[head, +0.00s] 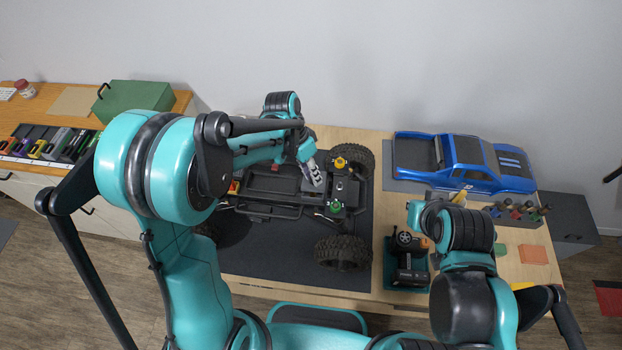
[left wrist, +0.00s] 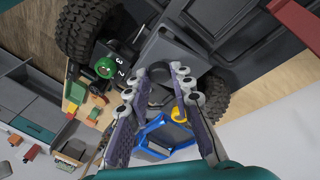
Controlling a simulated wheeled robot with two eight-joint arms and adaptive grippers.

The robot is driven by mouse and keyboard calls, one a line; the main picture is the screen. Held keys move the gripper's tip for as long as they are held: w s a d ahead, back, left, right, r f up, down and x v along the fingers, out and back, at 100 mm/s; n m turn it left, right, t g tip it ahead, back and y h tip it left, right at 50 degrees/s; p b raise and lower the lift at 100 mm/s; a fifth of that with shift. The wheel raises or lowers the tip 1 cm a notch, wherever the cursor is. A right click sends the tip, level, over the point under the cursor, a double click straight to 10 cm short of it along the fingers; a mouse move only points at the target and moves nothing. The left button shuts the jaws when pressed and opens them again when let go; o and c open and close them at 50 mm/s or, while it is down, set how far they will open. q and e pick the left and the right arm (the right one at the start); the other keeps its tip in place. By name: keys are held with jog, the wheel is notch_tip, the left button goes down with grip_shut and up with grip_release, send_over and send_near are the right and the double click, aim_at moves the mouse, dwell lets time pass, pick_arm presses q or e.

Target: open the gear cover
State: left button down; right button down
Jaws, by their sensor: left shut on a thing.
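The crawler chassis (head: 268,187) sits on a dark mat with its big black tyres showing. My left gripper (head: 314,174) is over the middle right of the chassis. In the left wrist view my left gripper (left wrist: 158,84) has its two fingers on either side of a small dark rounded part (left wrist: 159,71), and is shut on it. This part looks like the gear cover or its grip; the fingers hide some of it. I cannot tell whether the cover is raised. My right arm is at the right, and its gripper's fingers cannot be made out.
A green knob (head: 335,207) and a yellow knob (head: 340,162) stand on the chassis near the gripper. A blue truck body (head: 465,162) lies at the back right. A small dark teal tray (head: 391,271) with parts is right of the mat. A green box (head: 135,95) stands at the left.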

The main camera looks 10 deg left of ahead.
pick_arm(q)
jog(key=shift+w+r+g+b, duration=0.25)
jog(key=shift+w+g, duration=0.25)
jog(key=shift+g, duration=0.25)
jog(key=shift+w+r+g+b, duration=0.15)
jog(key=shift+w+r+g, duration=0.3)
jog(key=shift+g, duration=0.3)
jog(key=shift+w, duration=0.1)
jog(key=c, duration=1.3)
grip_release()
jog(key=v, duration=1.2)
jog(key=shift+f, duration=0.1)
